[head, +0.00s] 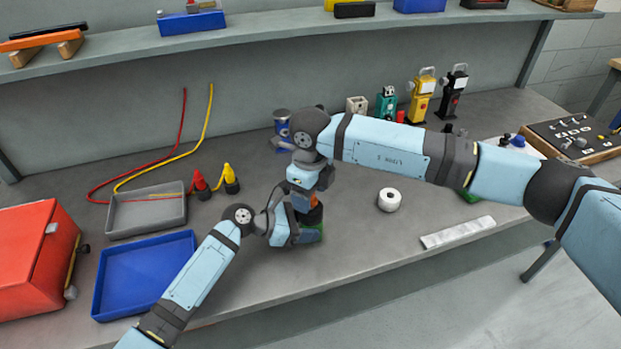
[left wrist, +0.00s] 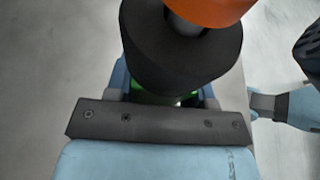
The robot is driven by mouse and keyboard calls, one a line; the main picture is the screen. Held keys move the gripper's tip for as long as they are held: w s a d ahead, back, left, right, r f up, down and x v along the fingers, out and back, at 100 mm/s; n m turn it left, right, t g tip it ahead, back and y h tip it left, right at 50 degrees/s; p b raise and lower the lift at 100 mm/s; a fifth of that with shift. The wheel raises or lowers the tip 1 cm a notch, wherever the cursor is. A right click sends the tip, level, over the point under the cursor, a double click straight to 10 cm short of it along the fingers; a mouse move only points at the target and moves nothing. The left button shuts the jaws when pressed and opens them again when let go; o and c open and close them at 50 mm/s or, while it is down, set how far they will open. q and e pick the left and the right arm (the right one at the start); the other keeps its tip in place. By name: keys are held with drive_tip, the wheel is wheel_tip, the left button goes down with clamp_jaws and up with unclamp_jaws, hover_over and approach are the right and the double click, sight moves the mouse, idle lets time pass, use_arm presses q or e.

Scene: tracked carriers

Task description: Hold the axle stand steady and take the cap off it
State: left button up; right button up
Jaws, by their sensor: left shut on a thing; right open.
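The axle stand shows in the head view as a black body (head: 313,214) over a green base (head: 314,232), near the middle of the bench. In the left wrist view the black body (left wrist: 180,55) is large, with a grey shaft (left wrist: 182,25) and green low down. An orange part (left wrist: 207,8), apparently the cap, is above the shaft, cut by the frame edge. My left gripper (head: 303,232) is shut on the stand low down. My right gripper (head: 310,190) is open directly above, close to the orange part; its fingers are mostly hidden.
A white roll (head: 389,199) and a white strip (head: 458,232) lie to the right. A grey tray (head: 146,227), blue tray (head: 105,290) and red box (head: 30,262) are at left. Bare bench lies between the stand and the roll.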

drive_tip(key=shift+f, duration=0.2)
drive_tip(key=c, duration=1.1)
drive_tip(key=shift+r, duration=0.3)
drive_tip(key=shift+r, duration=0.85)
drive_tip(key=shift+r, duration=2)
use_arm(q)
drive_tip(key=o, duration=1.3)
